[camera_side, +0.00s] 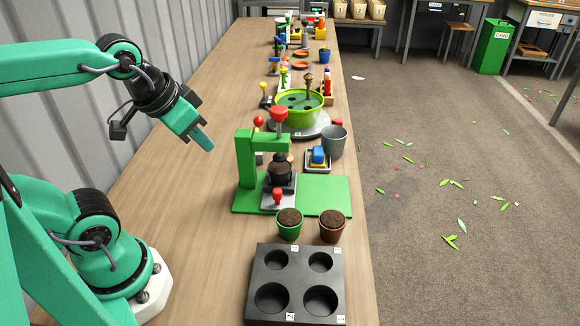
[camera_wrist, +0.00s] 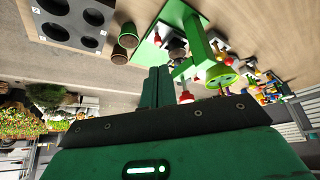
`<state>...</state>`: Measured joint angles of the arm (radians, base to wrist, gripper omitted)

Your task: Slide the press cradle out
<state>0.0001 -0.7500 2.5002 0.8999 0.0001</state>
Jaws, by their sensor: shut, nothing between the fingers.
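The green press (camera_side: 246,160) stands on a green base plate (camera_side: 325,193) mid-table, with a red knob (camera_side: 278,114) on top. Its grey cradle (camera_side: 266,193) lies on the base plate under the press arm, with a red knob (camera_side: 278,194) at its near end. A dark soil-like lump (camera_side: 280,171) sits over the cradle, below the press head. My gripper (camera_side: 207,143) is shut and empty in the air, up and left of the press, not touching it. In the wrist view, my fingers (camera_wrist: 157,87) are together and the green press (camera_wrist: 196,48) is just beyond them.
Two soil-filled pots, green (camera_side: 290,224) and brown (camera_side: 332,226), stand in front of the press. A black tray with round holes (camera_side: 297,284) lies nearest. A grey cup (camera_side: 334,142) and lime-green bowl (camera_side: 297,108) stand behind. The table left of the press is clear.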

